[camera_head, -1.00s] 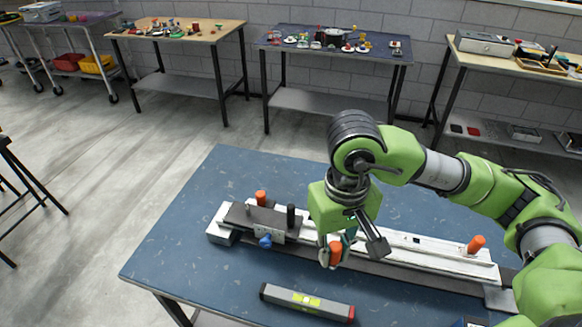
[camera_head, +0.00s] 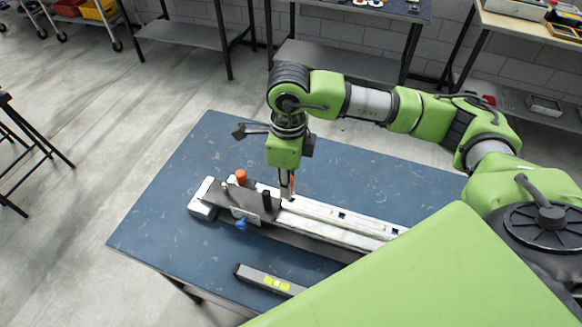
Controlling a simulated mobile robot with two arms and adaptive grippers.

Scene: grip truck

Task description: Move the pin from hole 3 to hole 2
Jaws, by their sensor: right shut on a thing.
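The pale metal rail (camera_head: 318,212) lies across the blue table, with a dark block at its left end. My right gripper (camera_head: 287,190) points down over the rail, just right of the black peg (camera_head: 267,200). It is shut on an orange pin (camera_head: 292,181), mostly hidden by the fingers; I cannot tell whether the pin is in a hole. Another orange pin (camera_head: 241,177) stands upright near the rail's left end. Small dark openings (camera_head: 342,215) show along the rail to the right. My left gripper is not in view.
A spirit level (camera_head: 268,281) lies on the blue table (camera_head: 170,215) in front of the rail, its right part hidden. A blue knob (camera_head: 241,225) sticks out at the rail's front. A large green part of mine covers the lower right. The table's left side is clear.

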